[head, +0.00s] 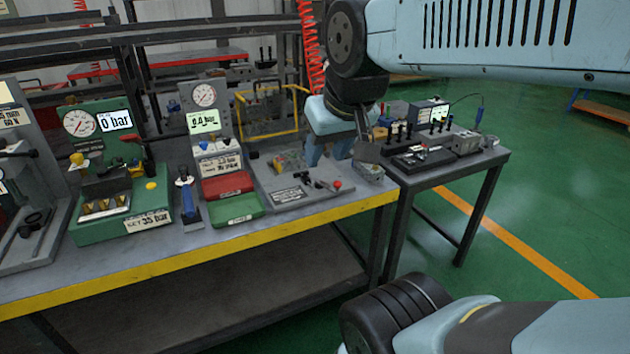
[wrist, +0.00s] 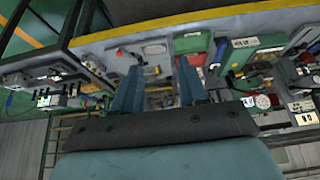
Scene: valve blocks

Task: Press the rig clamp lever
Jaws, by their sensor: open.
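The bench holds a grey fixture plate (head: 262,180) with a small black lever ending in a red knob (head: 337,185). A green rig (head: 105,170) with a gauge and a "0 bar" display stands further left, with a red-ended lever (head: 128,138) near its top. I cannot tell for sure which is the clamp lever. My gripper (head: 328,152) is open and empty, pointing down over the right end of the bench, behind the red knob in the picture. In the wrist view its two blue fingers (wrist: 160,75) are spread above the plate area. Contact below the fingertips cannot be told.
A red tray (head: 227,185) and a green tray (head: 236,208) sit left of the plate, beside a blue-handled tool (head: 188,195). A gauge stand (head: 205,120) and a yellow frame (head: 268,112) rise behind. A side table (head: 485,160) with instruments adjoins right.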

